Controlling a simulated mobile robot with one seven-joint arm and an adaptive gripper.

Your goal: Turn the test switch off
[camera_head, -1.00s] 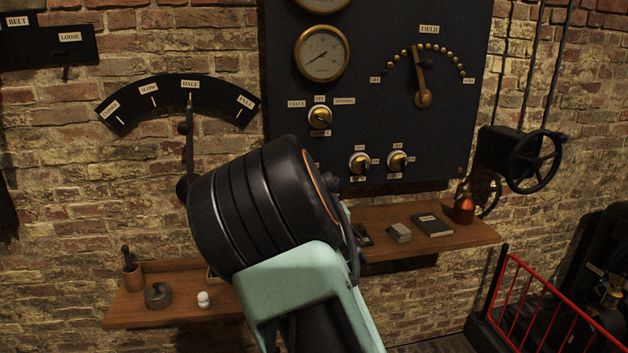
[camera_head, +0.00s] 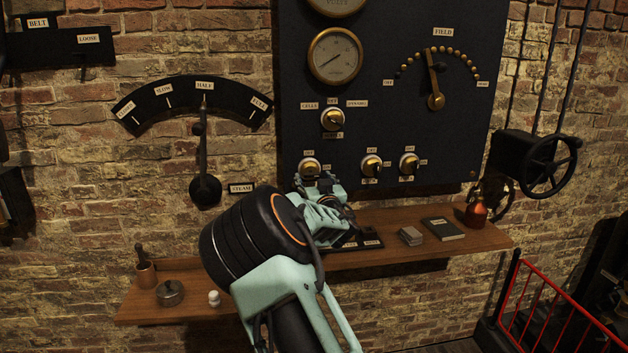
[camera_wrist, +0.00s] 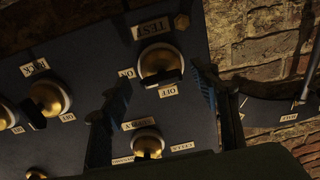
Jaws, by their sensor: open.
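The test switch (camera_head: 309,167) is a brass and white round knob at the lower left corner of the dark panel (camera_head: 385,115). In the wrist view the test switch (camera_wrist: 158,58) has a dark handle, a TEST label, an ON label to its left and an OFF label below it. I cannot tell surely which label the handle points to. My gripper (camera_head: 318,184) is open just below and in front of the switch. In the wrist view its two fingers (camera_wrist: 163,88) stand apart on either side of the handle's line, and contact is not clear.
Two similar knobs (camera_head: 371,166) (camera_head: 409,163) sit to the right, and a selector knob (camera_head: 332,119) sits above. A wooden shelf (camera_head: 480,240) with small objects runs below the panel. A steam lever (camera_head: 204,165) stands left on the brick wall.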

